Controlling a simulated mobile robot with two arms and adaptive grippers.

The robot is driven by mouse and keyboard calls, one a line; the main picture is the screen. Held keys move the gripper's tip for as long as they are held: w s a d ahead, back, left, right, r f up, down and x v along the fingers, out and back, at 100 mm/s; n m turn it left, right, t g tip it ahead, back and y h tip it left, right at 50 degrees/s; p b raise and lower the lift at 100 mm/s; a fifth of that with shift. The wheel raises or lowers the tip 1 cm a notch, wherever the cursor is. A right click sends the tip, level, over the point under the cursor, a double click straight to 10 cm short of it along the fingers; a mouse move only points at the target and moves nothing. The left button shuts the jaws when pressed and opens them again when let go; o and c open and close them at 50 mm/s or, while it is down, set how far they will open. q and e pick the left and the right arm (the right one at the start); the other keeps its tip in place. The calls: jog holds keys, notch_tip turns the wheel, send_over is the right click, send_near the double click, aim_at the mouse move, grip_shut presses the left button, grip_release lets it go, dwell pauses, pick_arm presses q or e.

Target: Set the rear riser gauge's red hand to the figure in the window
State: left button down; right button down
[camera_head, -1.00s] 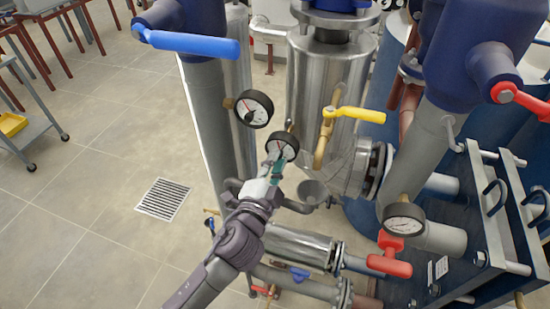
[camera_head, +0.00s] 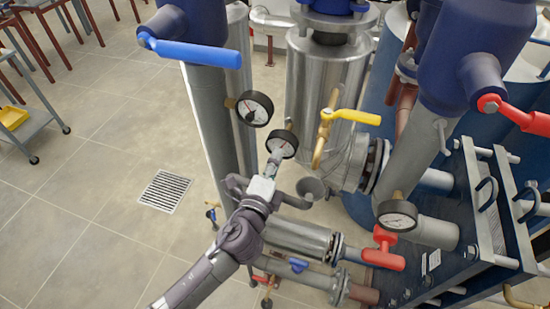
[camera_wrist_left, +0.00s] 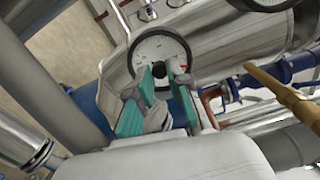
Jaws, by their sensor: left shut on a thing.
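A round white-faced gauge (camera_head: 282,144) with a black rim stands on the pipework in the middle of the head view. It fills the upper middle of the left wrist view (camera_wrist_left: 160,50), with a red mark on the right of its dial. My left gripper (camera_head: 272,162) is at its face. In the wrist view its teal fingers (camera_wrist_left: 166,76) cover the lower dial and are shut on a small part there, which they hide. Two other gauges show: one at upper left (camera_head: 254,108) and one at right (camera_head: 398,215). Which is the rear riser gauge, and the window's figure, I cannot tell. My right gripper is out of view.
A yellow-handled valve (camera_head: 350,116) is close right of the gripped gauge. A blue lever (camera_head: 195,50) is above left; a red handle (camera_head: 384,258) is lower right. Steel pipes crowd around. Open tiled floor with a drain grate (camera_head: 164,191) lies left.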

pick_arm(q)
jog(key=shift+r, duration=0.1)
dwell(0.4)
jog(key=c, duration=1.1)
grip_release()
